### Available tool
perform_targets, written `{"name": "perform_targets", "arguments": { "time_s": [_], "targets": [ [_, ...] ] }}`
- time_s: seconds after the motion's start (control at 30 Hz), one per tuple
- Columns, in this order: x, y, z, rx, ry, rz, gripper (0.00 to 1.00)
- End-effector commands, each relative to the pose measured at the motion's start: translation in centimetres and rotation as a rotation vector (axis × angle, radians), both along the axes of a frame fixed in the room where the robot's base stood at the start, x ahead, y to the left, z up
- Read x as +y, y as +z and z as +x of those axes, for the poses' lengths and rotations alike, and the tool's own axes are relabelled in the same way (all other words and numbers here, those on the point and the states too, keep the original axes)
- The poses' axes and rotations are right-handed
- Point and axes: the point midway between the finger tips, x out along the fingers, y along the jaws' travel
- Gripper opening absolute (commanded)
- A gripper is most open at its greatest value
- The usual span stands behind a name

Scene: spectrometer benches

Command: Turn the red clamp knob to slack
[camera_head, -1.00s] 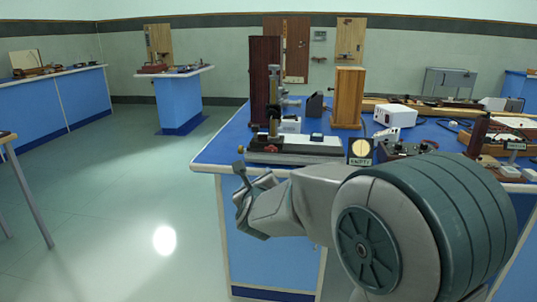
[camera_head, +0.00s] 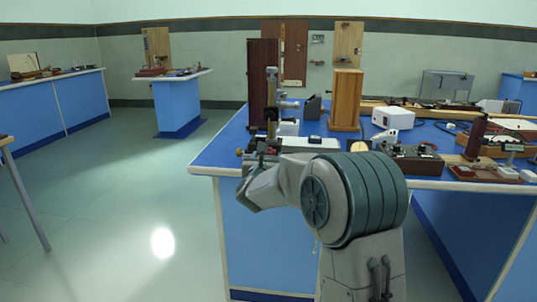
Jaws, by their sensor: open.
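The instrument with an upright metal column (camera_head: 272,100) stands at the near left corner of the blue bench (camera_head: 212,155). A brass knob (camera_head: 239,151) shows at the left end of its base. I cannot make out the red clamp knob now; my gripper covers the low front of the instrument, where a small red spot showed earlier. My gripper (camera_head: 262,158) is at the bench's front edge, in front of the instrument's base, jaws open. Whether it touches anything there I cannot tell.
A white box (camera_head: 392,117) and a dark control box (camera_head: 415,158) are to the right. The floor left of the bench is clear.

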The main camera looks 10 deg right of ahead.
Motion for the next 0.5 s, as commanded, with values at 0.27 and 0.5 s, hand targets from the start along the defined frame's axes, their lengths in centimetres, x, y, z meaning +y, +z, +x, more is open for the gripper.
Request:
{"name": "perform_targets", "arguments": {
  "time_s": [0.27,0.5],
  "targets": [
    [-0.9,0.0,2.9,0.0,0.0,-0.001,0.6],
    [-1.1,0.0,3.4,0.002,0.001,-0.002,0.6]
  ]
}}
